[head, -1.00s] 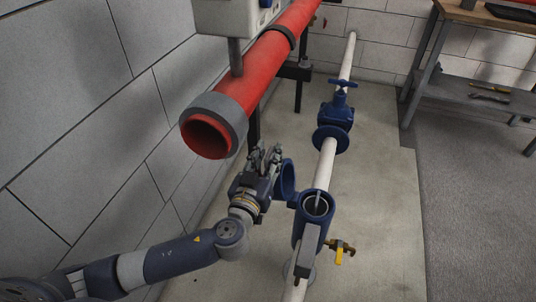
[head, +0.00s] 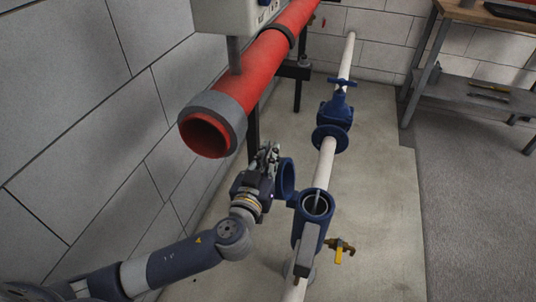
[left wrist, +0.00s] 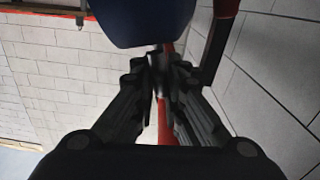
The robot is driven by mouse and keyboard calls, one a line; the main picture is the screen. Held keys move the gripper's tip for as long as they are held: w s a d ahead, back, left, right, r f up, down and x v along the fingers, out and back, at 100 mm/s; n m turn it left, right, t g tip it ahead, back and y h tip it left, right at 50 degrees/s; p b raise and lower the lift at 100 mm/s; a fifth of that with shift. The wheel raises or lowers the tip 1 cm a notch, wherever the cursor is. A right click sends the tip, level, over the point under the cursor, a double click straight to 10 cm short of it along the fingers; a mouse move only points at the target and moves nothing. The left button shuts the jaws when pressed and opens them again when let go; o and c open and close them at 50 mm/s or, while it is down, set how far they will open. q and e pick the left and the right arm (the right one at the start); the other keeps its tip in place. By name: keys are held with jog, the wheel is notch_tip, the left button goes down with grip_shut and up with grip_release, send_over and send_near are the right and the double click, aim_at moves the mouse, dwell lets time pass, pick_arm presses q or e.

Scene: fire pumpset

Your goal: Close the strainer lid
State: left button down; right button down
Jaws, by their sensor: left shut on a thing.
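The strainer (head: 306,227) is a blue body on the white pipe, with its round mouth open at the top. Its blue lid (head: 287,178) stands open, upright on the left of the mouth. My left gripper (head: 268,158) is at the lid's left side, its fingers drawn together and shut on the lid. In the left wrist view the fingertips (left wrist: 158,65) meet at the lower edge of the dark blue lid (left wrist: 140,20); the exact contact is hard to see. My right gripper is not in view.
A large red pipe (head: 240,88) with an open end lies above and left of my gripper. A blue valve (head: 336,112) sits farther along the white pipe (head: 326,165). A yellow-handled tap (head: 341,250) sticks out right of the strainer. The floor at right is free.

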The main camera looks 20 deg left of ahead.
pick_arm(q)
jog(key=shift+d+r+m, duration=0.2)
jog(key=shift+d+m, duration=0.1)
jog(key=shift+d, duration=0.1)
jog(key=shift+d+r+m, duration=0.35)
jog(key=shift+d+m, duration=0.15)
jog(key=shift+d, duration=0.15)
jog(key=d+m, duration=0.3)
jog(key=d, duration=0.4)
jog(key=shift+d+r+m, duration=0.15)
jog(key=shift+r+m, duration=0.15)
jog(key=shift+m, duration=0.1)
jog(key=shift+s, duration=0.1)
jog(key=c, duration=1.7)
grip_release()
jog(key=shift+d, duration=0.1)
